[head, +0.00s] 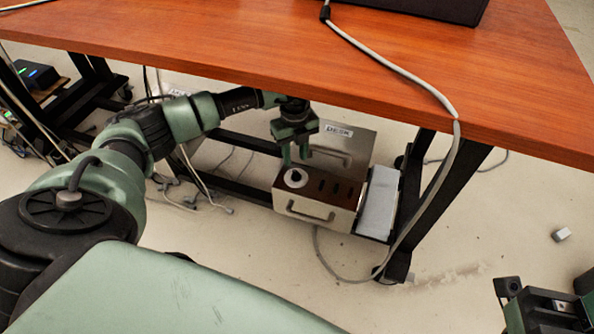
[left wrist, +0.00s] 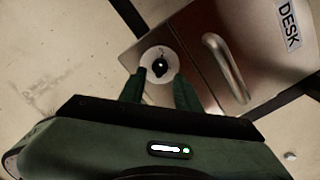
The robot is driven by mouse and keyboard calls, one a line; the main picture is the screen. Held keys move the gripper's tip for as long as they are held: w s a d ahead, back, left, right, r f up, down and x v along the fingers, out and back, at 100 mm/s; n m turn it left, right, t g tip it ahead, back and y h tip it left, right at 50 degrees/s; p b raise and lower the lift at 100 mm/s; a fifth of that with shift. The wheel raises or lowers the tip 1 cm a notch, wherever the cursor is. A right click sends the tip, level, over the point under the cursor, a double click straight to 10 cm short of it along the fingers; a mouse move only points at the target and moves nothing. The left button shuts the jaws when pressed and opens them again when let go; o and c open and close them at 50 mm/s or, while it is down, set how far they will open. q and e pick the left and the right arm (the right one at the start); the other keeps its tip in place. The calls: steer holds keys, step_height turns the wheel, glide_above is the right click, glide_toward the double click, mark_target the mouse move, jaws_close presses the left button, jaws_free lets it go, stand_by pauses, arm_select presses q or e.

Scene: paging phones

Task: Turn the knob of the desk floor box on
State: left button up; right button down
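The desk floor box (head: 318,203) is a metal box with a dark top, slots, a front handle and a raised lid labelled DESK (head: 345,145). It sits low under the desk. Its knob is a dark piece on a round white dial (head: 296,178) at the left of the top; the knob (left wrist: 160,66) shows near the fingertips in the left wrist view. My left gripper (head: 296,158) points down over the dial. Its two fingers (left wrist: 160,84) are apart, one on each side of the dial's near edge, with nothing between them. Contact cannot be told. My right gripper (head: 548,306) is partly in view at lower right.
The wooden desk top (head: 250,55) overhangs the box, with a grey cable (head: 400,72) hanging over its edge. A dark desk leg (head: 436,200) stands right of the box. A white block (head: 380,203) is beside the box. Cables lie on the floor at left.

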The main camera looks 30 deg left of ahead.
mark_target(295, 172)
arm_select(q)
step_height(295, 172, down, 6)
steer(key=shift+r+b, duration=0.15)
steer(key=shift+b, duration=0.85)
steer(key=shift+d, duration=0.1)
jaws_close()
